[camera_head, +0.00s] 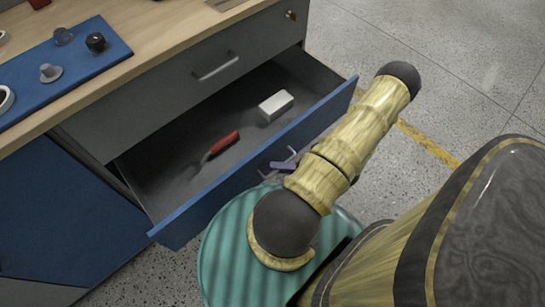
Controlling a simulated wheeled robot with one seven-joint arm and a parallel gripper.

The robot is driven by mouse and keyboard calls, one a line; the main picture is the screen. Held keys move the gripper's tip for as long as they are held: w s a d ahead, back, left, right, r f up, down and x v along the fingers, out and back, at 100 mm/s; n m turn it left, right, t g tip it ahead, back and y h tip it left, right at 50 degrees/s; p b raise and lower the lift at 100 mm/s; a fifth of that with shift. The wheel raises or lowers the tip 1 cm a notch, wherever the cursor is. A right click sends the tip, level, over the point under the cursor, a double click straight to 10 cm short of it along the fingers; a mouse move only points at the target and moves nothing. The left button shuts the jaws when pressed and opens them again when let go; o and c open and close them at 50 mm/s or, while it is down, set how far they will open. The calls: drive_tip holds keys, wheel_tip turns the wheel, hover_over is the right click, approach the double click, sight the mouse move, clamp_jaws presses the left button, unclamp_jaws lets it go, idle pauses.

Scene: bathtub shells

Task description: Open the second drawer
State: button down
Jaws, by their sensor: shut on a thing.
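The second drawer, with its blue front (229,190), stands pulled well out below the shut grey top drawer. Its handle (292,154) shows partly on the outer face of the blue front, beside my arm. My gripper (284,165) shows only as a small purple part at this handle and is shut on it. The rest of my gripper is hidden behind my arm. Inside the open drawer lie a red-handled tool (223,142) and a white block (276,105).
The grey top drawer (190,85) is shut, with its own handle (215,67). The wooden worktop (155,33) bears a blue mat (85,72) with several small parts. Speckled floor (450,60) is clear at the upper right.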

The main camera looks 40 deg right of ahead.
drive_tip(key=shift+s, duration=0.1)
drive_tip(key=c, duration=1.5)
unclamp_jaws()
drive_tip(key=v, duration=1.7)
drive_tip(key=shift+s+d+p, duration=0.15)
drive_tip(key=shift+p, duration=0.2)
